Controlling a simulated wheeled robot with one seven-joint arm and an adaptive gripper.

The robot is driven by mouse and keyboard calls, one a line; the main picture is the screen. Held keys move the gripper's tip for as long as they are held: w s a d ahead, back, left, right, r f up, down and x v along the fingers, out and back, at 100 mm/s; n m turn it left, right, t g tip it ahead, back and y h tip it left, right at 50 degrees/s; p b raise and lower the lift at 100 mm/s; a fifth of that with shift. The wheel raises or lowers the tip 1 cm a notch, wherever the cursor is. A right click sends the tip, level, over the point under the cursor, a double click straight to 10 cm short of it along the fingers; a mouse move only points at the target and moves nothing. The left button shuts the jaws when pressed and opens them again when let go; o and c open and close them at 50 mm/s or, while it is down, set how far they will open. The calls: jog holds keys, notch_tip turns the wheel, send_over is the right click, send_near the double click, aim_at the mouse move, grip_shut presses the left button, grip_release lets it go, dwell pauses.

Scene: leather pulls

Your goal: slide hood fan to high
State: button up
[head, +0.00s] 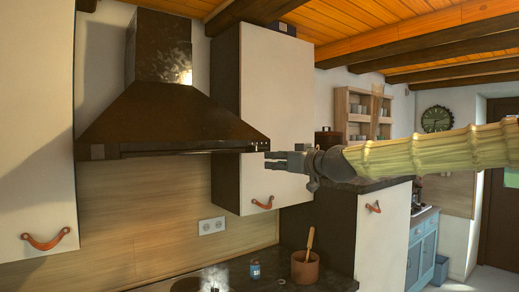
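The dark brown range hood (175,115) hangs on the wall at the left, with its tapered body below a square chimney. A thin strip with a pale line (180,152) runs along its lower front edge. My gripper (268,160) comes in from the right and points left, by the hood's right front corner. It appears empty. Its finger gap is too small to judge, and I cannot tell whether it touches the hood.
White cabinets with leather pulls flank the hood; one pull (262,203) hangs just below my gripper. A brown pot (306,266) with a wooden utensil and a small blue jar (255,270) stand on the dark counter. The space in front of the hood looks clear.

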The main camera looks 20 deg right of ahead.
aim_at(257, 148)
jog(key=shift+w+a+r+p, duration=0.5)
jog(key=shift+w+p, duration=0.2)
jog(key=shift+w, duration=0.9)
jog(key=shift+w+a+r+p, duration=0.5)
jog(key=shift+w+p, duration=0.25)
jog(key=shift+w, duration=0.85)
jog(key=shift+w+a+r+p, duration=0.4)
jog(key=shift+w+r+p, duration=0.25)
jog(key=shift+w, duration=0.95)
jog(key=shift+f, duration=0.1)
